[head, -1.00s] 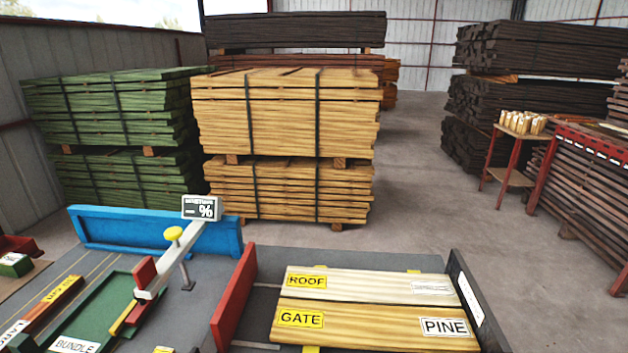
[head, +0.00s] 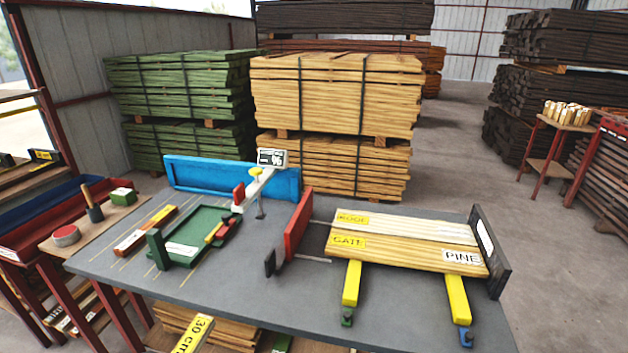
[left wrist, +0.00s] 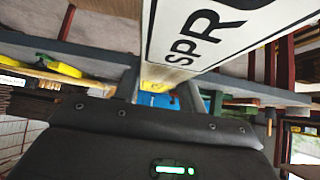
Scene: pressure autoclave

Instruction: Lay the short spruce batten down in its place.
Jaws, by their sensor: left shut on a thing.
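My left gripper (left wrist: 162,90) shows in the left wrist view, shut on the spruce batten (left wrist: 210,62). Its large white label reads "SPR" before the frame cuts it off. A piece with a yellow "30 cm" label (head: 194,334) rises tilted at the bottom edge of the head view; I cannot tell whether it is the held batten. On the grey table (head: 240,300), a short labelled batten (head: 146,231) lies at the left among thin yellow lines. A green tray (head: 190,257) is beside it. My right gripper is not in view.
Two pale boards marked ROOF (head: 400,223) and GATE (head: 400,250) lie between a red stop (head: 298,226) and a black end plate (head: 490,250). A moisture gauge (head: 271,158) stands behind the tray near a blue panel (head: 225,177). The table's front is mostly clear.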

